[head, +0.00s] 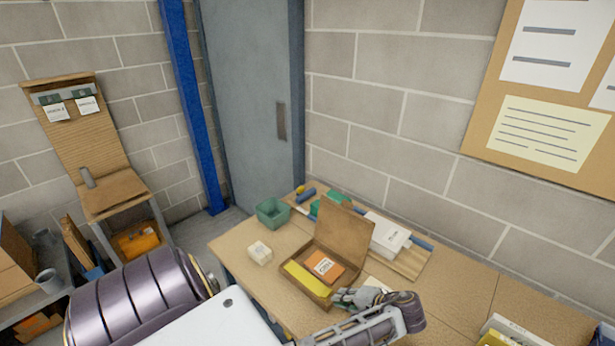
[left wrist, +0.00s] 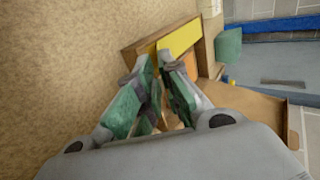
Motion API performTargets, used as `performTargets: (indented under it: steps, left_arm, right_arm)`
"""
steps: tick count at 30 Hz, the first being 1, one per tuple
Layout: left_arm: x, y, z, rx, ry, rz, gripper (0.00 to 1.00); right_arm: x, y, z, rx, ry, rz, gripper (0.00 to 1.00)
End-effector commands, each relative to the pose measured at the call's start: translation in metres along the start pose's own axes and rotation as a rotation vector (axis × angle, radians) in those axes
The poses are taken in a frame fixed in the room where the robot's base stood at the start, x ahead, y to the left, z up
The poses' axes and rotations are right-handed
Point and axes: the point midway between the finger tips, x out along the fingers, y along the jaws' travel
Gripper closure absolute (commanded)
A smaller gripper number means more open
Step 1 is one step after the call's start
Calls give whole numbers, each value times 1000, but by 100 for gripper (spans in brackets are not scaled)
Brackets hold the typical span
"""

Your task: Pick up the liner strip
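A flat yellow strip (head: 306,279), which looks like the liner strip, lies along the near left side inside an open cardboard box (head: 288,285) on the table. In the left wrist view the yellow strip (left wrist: 180,38) shows beyond the fingertips. An orange card with a white label (head: 324,267) lies beside it in the box. My left gripper (head: 352,296) is at the near right edge of the box. In the left wrist view its green-padded fingers (left wrist: 162,62) are a little apart, with nothing clearly held between them. My right gripper is not in view.
The box lid (head: 342,236) stands up at the back. A green bin (head: 272,213), a white block (head: 259,253) and a white box (head: 387,233) stand around it. A white paper (head: 377,284) lies to the right.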

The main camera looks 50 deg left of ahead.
Motion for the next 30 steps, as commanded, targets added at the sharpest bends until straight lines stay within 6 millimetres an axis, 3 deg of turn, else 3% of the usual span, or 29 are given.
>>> performTargets:
  steps: [20, 30]
  left_arm:
    - [12, 0, 0, 0, -1, -1, 92]
    - [44, -1, -5, 0, -3, -2, 92]
  right_arm:
    - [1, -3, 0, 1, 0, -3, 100]
    - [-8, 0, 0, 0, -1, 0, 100]
